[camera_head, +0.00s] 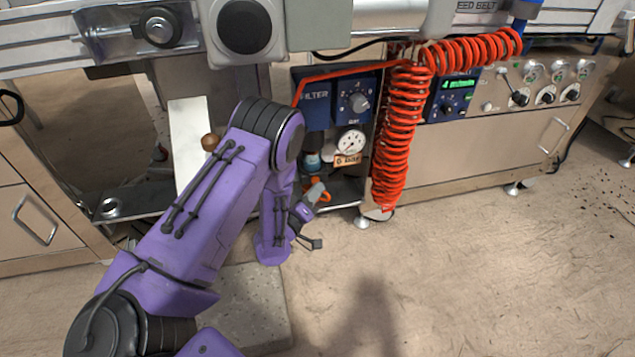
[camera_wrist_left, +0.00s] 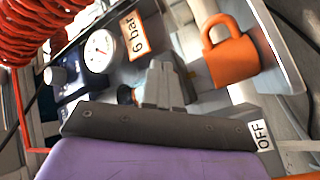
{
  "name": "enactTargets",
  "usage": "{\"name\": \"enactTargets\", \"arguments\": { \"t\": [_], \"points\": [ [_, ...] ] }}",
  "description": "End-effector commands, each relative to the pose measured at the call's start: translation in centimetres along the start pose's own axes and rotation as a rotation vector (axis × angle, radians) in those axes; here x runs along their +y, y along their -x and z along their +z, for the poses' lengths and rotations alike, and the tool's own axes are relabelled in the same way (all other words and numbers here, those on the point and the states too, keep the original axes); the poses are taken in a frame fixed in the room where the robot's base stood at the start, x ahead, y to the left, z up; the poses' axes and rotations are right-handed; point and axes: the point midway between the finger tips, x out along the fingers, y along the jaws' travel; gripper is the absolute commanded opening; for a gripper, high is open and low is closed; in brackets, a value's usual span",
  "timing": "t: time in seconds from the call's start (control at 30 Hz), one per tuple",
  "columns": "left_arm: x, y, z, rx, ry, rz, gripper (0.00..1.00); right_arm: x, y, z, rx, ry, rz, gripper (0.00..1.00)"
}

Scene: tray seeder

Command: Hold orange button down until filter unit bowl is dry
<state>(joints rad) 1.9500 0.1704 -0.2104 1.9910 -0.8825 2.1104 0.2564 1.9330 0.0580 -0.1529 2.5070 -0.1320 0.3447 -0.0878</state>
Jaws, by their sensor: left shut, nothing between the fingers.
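The blue filter unit (camera_head: 315,97) with its FILTER label is on the machine front in the head view. Below it a small teal-and-white rounded part, seemingly its bowl (camera_head: 312,161), shows partly; I cannot tell whether it holds water. No orange button can be made out for certain. My left gripper (camera_head: 304,208) is low in front of the machine, below the bowl. In the left wrist view its grey fingers (camera_wrist_left: 163,78) are shut and empty, pointing toward the area under the gauge. They hide part of what lies behind. My right gripper is out of view.
A pressure gauge (camera_head: 351,142) and a 6 bar tag (camera_wrist_left: 134,36) are near the filter. A red coiled hose (camera_head: 398,140) hangs to the right. The floor in front is open.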

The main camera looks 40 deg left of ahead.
Motion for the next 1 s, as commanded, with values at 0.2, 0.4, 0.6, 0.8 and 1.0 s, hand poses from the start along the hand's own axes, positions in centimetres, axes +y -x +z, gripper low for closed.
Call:
{"name": "enactTargets", "arguments": {
  "t": [0.2,0.4,0.6,0.8,1.0],
  "points": [
    [-0.03,-0.02,-0.03,0.0,0.0,0.0,0.0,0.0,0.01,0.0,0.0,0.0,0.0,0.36],
    [-0.14,-0.18,-0.14,0.0,0.0,0.0,0.0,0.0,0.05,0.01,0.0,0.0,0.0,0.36],
    [-0.27,-0.33,-0.26,0.0,0.0,-0.001,0.0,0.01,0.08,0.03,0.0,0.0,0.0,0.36],
    [-0.39,-0.51,-0.4,0.001,0.0,0.0,0.0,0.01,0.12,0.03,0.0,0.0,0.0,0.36],
    [-0.44,-0.57,-0.45,0.001,0.0,0.0,0.0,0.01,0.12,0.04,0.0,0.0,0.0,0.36]
  ]
}}
